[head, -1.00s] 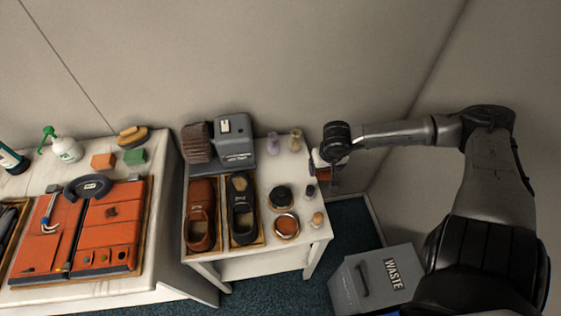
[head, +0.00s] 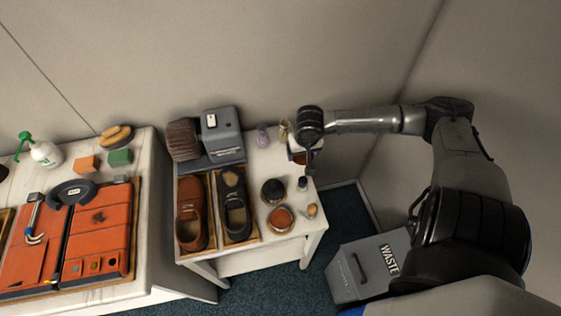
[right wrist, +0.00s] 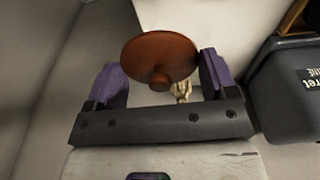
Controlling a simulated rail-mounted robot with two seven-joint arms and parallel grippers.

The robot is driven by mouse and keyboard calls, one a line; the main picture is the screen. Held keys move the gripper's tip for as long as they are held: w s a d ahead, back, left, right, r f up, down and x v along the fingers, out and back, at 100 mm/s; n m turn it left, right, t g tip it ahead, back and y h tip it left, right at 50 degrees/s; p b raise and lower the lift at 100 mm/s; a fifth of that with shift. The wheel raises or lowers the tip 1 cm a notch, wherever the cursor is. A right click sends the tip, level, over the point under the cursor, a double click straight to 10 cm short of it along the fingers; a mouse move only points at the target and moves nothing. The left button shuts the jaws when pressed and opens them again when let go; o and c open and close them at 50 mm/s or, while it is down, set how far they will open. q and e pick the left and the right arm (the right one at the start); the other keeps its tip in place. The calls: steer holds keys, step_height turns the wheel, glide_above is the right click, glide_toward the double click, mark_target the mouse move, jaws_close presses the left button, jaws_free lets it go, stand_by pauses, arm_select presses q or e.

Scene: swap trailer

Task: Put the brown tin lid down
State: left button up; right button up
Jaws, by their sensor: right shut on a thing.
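The brown tin lid (right wrist: 160,52) is a round reddish-brown disc with a small knob. In the right wrist view it is between the two purple-padded fingers of my right gripper (right wrist: 162,72), which is shut on it. In the head view my right gripper (head: 304,156) is above the right back part of the small white table (head: 254,243), and only an edge of the lid shows beside it. An open tin with brown contents (head: 281,218) stands near the table's front right, with a dark tin (head: 274,191) behind it. My left gripper is not in view.
A small dark bottle (head: 302,184) and a wooden-topped item (head: 312,210) stand near the table's right edge. Two shoes (head: 191,222) lie in trays at the left. A grey machine (head: 222,137) stands behind them. A waste bin (head: 366,267) is at the lower right.

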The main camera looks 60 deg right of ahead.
steer(key=p, duration=0.2)
glide_above(280, 164)
steer(key=s, duration=0.1)
step_height(280, 164, down, 4)
steer(key=shift+a+r, duration=0.1)
steer(key=shift+w+a+f, duration=0.1)
steer(key=shift+w+f, duration=0.15)
steer(key=shift+w, duration=0.05)
steer(key=shift+f, duration=0.55)
step_height(280, 164, down, 3)
steer(key=shift+r+p, duration=0.15)
steer(key=shift+p, duration=0.5)
steer(key=shift+f, duration=0.2)
